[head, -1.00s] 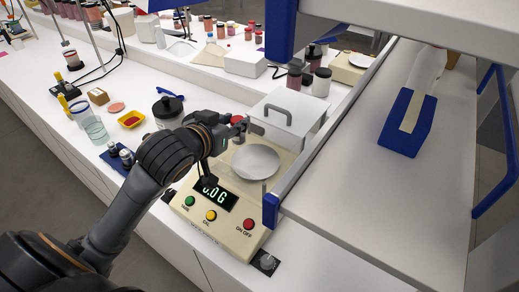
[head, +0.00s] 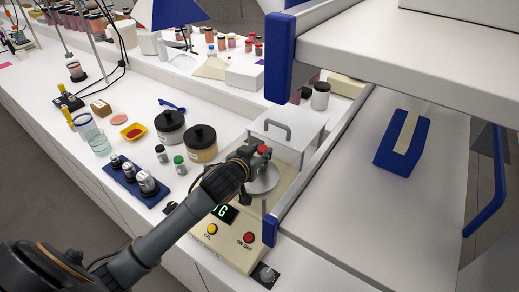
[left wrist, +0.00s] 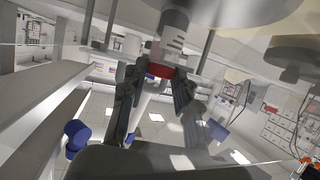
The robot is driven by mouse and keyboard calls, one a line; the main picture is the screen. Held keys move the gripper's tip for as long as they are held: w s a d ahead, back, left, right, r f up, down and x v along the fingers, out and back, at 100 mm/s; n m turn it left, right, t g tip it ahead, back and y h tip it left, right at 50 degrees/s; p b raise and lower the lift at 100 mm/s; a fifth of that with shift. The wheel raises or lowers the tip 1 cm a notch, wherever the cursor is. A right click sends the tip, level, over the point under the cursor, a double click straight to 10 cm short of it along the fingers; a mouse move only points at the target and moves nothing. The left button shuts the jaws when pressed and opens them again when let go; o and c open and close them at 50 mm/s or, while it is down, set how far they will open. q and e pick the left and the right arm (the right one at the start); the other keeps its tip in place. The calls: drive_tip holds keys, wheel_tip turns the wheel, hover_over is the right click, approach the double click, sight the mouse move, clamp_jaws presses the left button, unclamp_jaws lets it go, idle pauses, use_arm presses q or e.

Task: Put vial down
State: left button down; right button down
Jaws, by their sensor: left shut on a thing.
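My left gripper (head: 258,154) is shut on a small vial with a red cap (head: 263,150). It is over the round metal pan (head: 266,181) of the cream balance (head: 236,255). In the left wrist view the fingers (left wrist: 155,78) close around the red cap (left wrist: 160,71), with the grey vial body (left wrist: 172,42) beyond it. In the head view the gripper hides the vial's body, so I cannot tell whether it touches the pan. The forearm covers part of the display (head: 224,212). My right gripper is not in view.
A white box with a grey handle (head: 288,136) stands just behind the pan. A blue-edged shelf frame (head: 270,231) is close on the right. Left of the arm are two black-lidded jars (head: 203,148), a green-capped vial (head: 179,164) and a blue weight block (head: 126,178).

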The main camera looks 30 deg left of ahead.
use_arm(q)
drive_tip(key=shift+f, duration=0.2)
drive_tip(key=c, duration=1)
unclamp_jaws()
drive_tip(key=shift+r, duration=0.1)
drive_tip(key=shift+r, duration=0.2)
drive_tip(key=shift+s, duration=0.3)
drive_tip(key=b+v, duration=0.2)
drive_tip(key=v, duration=0.9)
drive_tip(key=shift+s, duration=0.2)
